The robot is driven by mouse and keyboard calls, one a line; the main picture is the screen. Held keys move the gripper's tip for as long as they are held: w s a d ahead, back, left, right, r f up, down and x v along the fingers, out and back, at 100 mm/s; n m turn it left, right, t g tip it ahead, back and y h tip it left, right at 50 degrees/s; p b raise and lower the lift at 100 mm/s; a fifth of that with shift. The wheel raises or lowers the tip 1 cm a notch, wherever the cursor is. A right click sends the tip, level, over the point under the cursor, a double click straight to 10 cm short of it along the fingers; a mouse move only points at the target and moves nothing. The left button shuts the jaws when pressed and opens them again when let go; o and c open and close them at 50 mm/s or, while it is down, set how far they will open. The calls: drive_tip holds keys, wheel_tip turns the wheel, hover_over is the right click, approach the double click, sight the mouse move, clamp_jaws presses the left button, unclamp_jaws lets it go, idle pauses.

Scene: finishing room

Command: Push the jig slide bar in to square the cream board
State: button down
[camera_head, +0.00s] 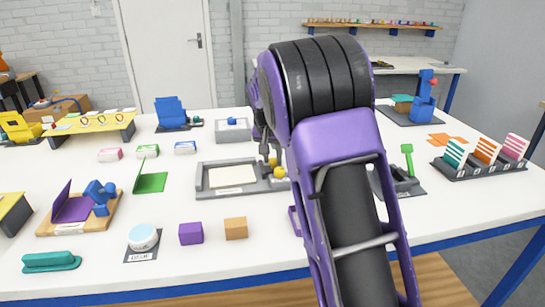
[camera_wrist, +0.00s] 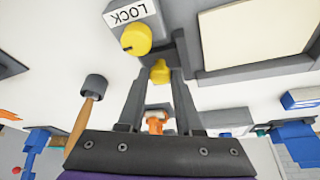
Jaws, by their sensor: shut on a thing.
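The cream board (camera_head: 232,176) lies flat in the grey jig (camera_head: 205,189) near the middle of the table. A bare strip of tray shows around it in the head view. In the wrist view the board (camera_wrist: 265,35) is at the upper right, beside a grey rail. My gripper (camera_head: 267,163) is at the jig's right side. In the wrist view my gripper (camera_wrist: 160,82) is shut on a yellow knob (camera_wrist: 160,71), which looks like the slide bar's handle. Another yellow knob (camera_wrist: 135,39) sits beside the LOCK label (camera_wrist: 130,12). My arm and fingers partly hide the bar.
A mallet-like tool (camera_wrist: 92,92) stands close to my gripper in the wrist view. A purple block (camera_head: 190,233), an orange block (camera_head: 236,228) and a round white-blue item (camera_head: 143,236) are in front of the jig. A grey fixture with a green lever (camera_head: 407,160) is at the right.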

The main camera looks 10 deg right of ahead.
sight(261, 166)
drive_tip(key=shift+a+p, duration=0.3)
drive_tip(key=shift+a, duration=1.6)
drive_tip(key=c, duration=0.6)
unclamp_jaws()
drive_tip(key=shift+o, duration=0.2)
drive_tip(key=p+v, duration=0.2)
drive_tip(key=v, duration=1.5)
drive_tip(key=shift+s+r, duration=0.15)
drive_tip(key=shift+s, duration=0.05)
